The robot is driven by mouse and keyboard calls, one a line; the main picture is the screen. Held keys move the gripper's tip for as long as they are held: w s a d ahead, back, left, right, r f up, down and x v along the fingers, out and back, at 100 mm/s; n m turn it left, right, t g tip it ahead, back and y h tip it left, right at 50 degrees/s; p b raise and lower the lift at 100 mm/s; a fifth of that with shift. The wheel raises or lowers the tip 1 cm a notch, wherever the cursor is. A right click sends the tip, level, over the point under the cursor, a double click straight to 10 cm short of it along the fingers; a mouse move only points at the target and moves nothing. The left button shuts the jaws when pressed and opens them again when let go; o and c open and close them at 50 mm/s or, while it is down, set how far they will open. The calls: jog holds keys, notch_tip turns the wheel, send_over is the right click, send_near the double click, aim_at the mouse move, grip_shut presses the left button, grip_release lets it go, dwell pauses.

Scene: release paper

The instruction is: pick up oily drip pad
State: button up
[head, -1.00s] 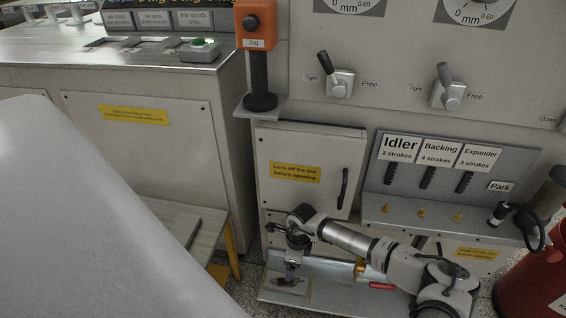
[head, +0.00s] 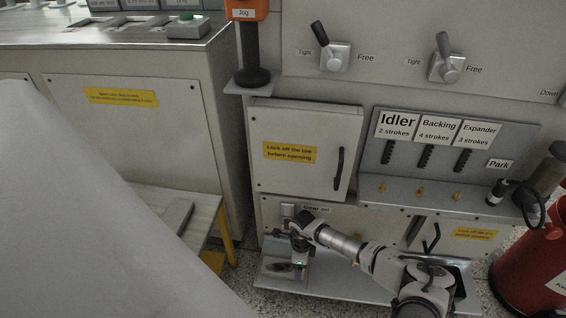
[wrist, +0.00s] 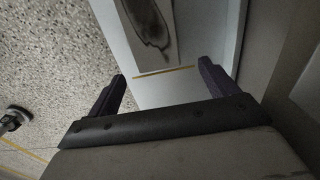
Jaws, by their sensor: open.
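The oily drip pad (head: 277,267) is a pale rectangle with a dark stain, lying flat on the grey shelf at the foot of the machine. In the wrist view the pad (wrist: 148,28) shows at the top, cut off by the frame edge, with its dark blot facing me. My gripper (head: 299,270) points down by the pad's right side in the head view. In the wrist view my gripper (wrist: 163,70) has its two dark fingers wide apart with nothing between them. The pad lies beyond the fingertips. I cannot tell their height above the shelf.
The shelf (head: 335,283) has a raised edge and a machine panel behind it. A cabinet door (head: 300,178) with a black handle is above. A red canister (head: 535,270) stands at the right. A large pale roll (head: 90,220) fills the lower left. Speckled floor (wrist: 55,55) lies beside the shelf.

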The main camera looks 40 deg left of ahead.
jog(key=f, duration=0.1)
jog(key=f+b, duration=0.1)
jog(key=f, duration=0.3)
jog(key=shift+d+b, duration=0.35)
jog(key=shift+r, duration=0.15)
jog(key=shift+c, duration=0.3)
jog(key=c, duration=1)
